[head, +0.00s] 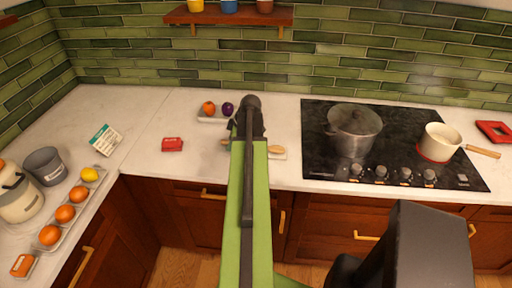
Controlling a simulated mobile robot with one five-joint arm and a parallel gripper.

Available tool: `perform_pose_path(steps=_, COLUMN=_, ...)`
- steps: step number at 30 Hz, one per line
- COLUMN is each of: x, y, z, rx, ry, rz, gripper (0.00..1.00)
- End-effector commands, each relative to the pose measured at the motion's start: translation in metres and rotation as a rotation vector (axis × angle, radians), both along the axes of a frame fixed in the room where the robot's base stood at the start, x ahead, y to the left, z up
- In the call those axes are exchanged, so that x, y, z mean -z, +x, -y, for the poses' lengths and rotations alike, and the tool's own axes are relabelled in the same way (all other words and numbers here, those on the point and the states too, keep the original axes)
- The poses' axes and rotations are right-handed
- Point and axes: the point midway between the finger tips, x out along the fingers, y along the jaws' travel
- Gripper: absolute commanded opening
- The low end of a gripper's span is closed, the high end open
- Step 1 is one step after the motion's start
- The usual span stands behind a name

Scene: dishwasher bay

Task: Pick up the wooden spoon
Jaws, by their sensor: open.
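A light wooden piece, likely the wooden spoon (275,150), lies on the white counter just left of the cooktop. Its middle is hidden behind my green arm, and a small brown end shows on the arm's left side. My gripper (248,132) is at the far end of the arm, dark and mostly hidden by it. It is open and over or close to the spoon. I cannot tell whether the fingers touch the spoon or how high they are.
A tray with an orange fruit (209,107) and a purple one (228,109) sits behind. A red box (172,145) lies left. A steel pot (354,129) and cream saucepan (440,142) stand on the black cooktop (318,112). A shelf (230,16) hangs above.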

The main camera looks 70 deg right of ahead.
Motion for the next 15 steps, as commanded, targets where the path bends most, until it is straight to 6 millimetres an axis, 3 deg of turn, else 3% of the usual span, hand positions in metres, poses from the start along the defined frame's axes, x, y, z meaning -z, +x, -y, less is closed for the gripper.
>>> perform_pose_path(steps=15, x=0.0042, y=0.0002, z=-0.0003, rx=0.0, ry=0.0, rz=0.0, gripper=0.44)
